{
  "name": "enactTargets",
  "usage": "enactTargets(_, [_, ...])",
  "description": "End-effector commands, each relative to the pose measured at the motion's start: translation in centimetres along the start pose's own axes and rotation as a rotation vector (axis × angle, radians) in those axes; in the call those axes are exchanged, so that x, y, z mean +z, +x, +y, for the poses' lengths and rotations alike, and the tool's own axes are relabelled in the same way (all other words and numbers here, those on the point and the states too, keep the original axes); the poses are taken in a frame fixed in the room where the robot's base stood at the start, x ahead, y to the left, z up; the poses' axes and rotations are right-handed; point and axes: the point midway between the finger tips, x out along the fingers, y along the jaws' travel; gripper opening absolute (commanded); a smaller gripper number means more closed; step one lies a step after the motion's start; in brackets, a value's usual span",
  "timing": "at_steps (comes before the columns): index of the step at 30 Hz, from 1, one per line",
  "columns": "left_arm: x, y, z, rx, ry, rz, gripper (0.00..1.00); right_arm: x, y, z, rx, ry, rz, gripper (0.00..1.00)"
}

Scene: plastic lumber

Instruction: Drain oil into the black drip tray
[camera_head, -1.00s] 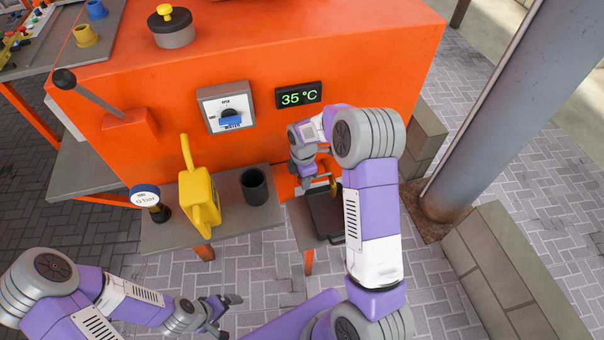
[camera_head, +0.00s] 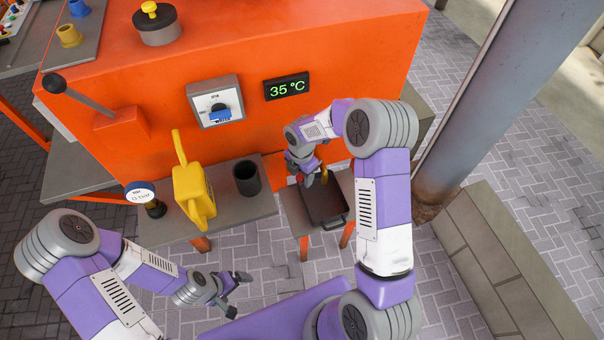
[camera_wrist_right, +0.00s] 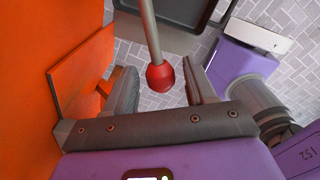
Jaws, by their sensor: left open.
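The black drip tray (camera_head: 338,216) sits on a small grey stand below the orange machine, and its edge shows at the top of the right wrist view (camera_wrist_right: 178,14). My right gripper (camera_head: 312,176) is above the tray beside the machine's front. In the right wrist view a grey rod with a red ball knob (camera_wrist_right: 160,77) lies between the spread fingers of my right gripper (camera_wrist_right: 160,88), with gaps on both sides. My left gripper (camera_head: 233,294) is open and empty above the floor, in front of the machine's shelf.
A grey shelf (camera_head: 232,213) holds a yellow jug (camera_head: 194,192), a black cup (camera_head: 247,178) and a gauge (camera_head: 144,195). A display (camera_head: 287,87) reads 35 °C beside a blue dial switch (camera_head: 219,114). A grey pillar (camera_head: 475,110) and low block wall (camera_head: 500,255) stand right.

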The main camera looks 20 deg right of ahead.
Motion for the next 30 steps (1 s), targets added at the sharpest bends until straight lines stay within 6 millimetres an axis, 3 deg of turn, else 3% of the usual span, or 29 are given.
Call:
enactTargets(10, [0.0, -0.2, 0.1, 0.000, 0.000, 0.000, 0.98, 0.0, -0.4, 0.0, 0.001, 0.001, 0.001, 0.58])
enactTargets(22, [0.1, -2.0, 0.8, 0.000, 0.000, 0.000, 0.98, 0.0, -6.6, 0.0, 0.002, 0.001, 0.001, 0.58])
enactTargets(30, [0.1, -2.2, 0.8, 0.000, 0.000, 0.000, 0.98, 0.0, -7.6, 0.0, 0.000, 0.000, 0.001, 0.58])
